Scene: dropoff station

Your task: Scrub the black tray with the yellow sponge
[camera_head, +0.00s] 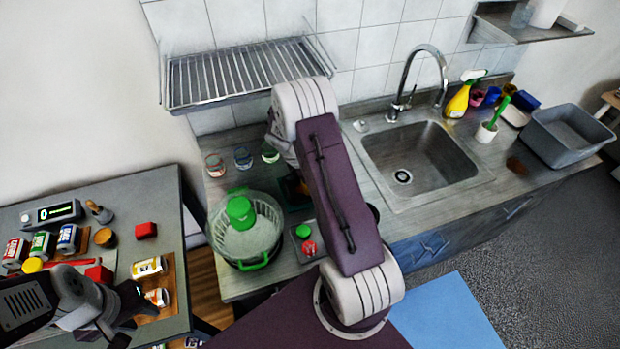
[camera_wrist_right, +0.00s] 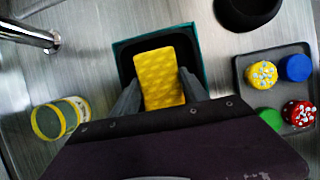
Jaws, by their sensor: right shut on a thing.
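The black tray (camera_wrist_right: 126,62) lies on the metal counter in the right wrist view, with a teal edge around its dark inside. In the head view, only part of the tray (camera_head: 297,206) shows beside my right arm. The yellow sponge (camera_wrist_right: 158,78) is between the fingers of my right gripper (camera_wrist_right: 160,90), which is shut on it. The sponge is over the tray; I cannot tell if it touches the bottom. In the head view, my right arm hides its gripper. My left gripper (camera_head: 132,316) looks open and empty, over the left table's front part.
A small grey tray with coloured lids (camera_wrist_right: 250,95) and a glass (camera_wrist_right: 60,118) flank the black tray. The sink (camera_head: 420,165) is to the right. Cans and blocks crowd the left table (camera_head: 150,190).

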